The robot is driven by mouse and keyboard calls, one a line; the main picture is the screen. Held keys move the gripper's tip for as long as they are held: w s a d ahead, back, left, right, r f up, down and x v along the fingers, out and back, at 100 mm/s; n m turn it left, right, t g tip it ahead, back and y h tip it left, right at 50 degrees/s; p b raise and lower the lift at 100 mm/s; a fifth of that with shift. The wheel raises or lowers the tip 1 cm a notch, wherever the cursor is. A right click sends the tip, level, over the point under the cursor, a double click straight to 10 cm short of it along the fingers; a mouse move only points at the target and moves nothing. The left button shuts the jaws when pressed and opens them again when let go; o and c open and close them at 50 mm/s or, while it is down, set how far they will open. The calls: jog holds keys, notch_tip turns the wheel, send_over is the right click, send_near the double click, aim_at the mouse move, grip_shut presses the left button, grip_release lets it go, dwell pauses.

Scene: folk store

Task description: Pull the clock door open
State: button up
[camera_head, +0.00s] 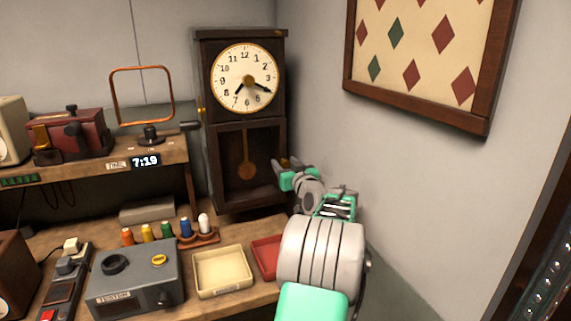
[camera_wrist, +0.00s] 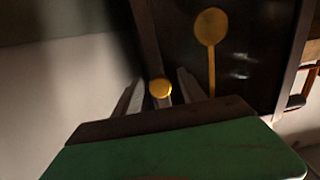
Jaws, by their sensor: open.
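The tall dark wooden clock (camera_head: 205,150) stands at the back corner with a white dial (camera_head: 245,78) reading about 7:20. Its lower glazed door (camera_head: 222,160) appears shut, with a brass pendulum (camera_head: 246,160) behind the glass. My gripper (camera_head: 282,170) is at the door's right edge. In the wrist view, the round brass knob (camera_wrist: 160,88) sits on the door's dark frame (camera_wrist: 146,35), between my two spread fingers. The fingers stand on either side of it with small gaps. Whether they touch the frame cannot be told.
A bench (camera_head: 226,302) holds a grey box (camera_head: 135,280), a cream tray (camera_head: 222,287), a red tray (camera_head: 265,258) and several spools. A shelf at left carries a wire frame (camera_head: 174,95). A wall (camera_head: 380,170) with a framed picture (camera_head: 410,100) rises at right, close to my arm.

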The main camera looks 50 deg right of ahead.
grip_shut()
dwell(0.4)
dwell(0.9)
